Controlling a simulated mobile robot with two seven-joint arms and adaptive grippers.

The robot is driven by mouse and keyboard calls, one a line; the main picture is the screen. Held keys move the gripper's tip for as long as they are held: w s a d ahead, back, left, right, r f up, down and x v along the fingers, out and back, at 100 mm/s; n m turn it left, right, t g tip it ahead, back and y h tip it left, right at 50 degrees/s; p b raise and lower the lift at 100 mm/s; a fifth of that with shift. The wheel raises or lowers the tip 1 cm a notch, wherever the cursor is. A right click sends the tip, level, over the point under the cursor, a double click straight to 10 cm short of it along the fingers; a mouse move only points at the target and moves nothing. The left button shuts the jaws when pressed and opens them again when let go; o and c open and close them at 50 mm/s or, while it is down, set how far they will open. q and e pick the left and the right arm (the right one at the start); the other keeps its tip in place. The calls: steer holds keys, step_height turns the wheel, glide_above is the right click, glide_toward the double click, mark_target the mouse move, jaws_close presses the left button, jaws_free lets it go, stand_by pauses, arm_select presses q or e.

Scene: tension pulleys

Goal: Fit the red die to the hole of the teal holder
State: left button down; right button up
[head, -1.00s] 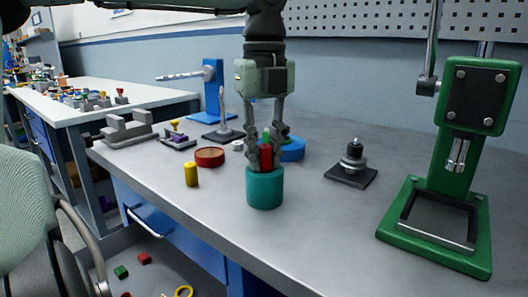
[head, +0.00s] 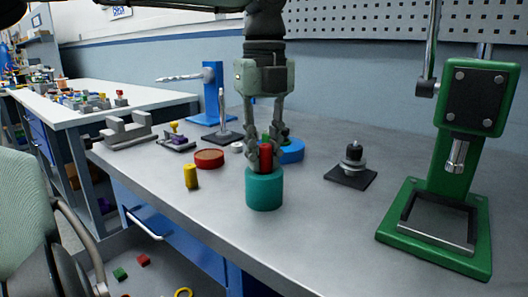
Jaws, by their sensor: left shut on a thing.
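The teal holder (head: 264,190) is a short upright cylinder standing near the front edge of the workbench. The red die (head: 265,158) is a small upright piece right at the holder's top, and its lower end is hidden behind the holder's near rim. I cannot tell how deep it sits in the hole. My left gripper (head: 265,148) points down from above, its two fingers shut on the red die. The hole itself is hidden. My right gripper is not in view.
A yellow cylinder (head: 190,176) and a red round holder (head: 209,159) stand to the left. A blue round holder (head: 291,150) is just behind the gripper. A black-based stand (head: 351,170) and a green press (head: 440,190) are to the right. The bench front is clear.

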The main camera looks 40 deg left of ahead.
arm_select(q)
steer(key=shift+f, duration=0.2)
steer(key=shift+f, duration=0.15)
steer(key=shift+r, duration=0.4)
stand_by(0.9)
steer(key=c, duration=1.3)
jaws_free()
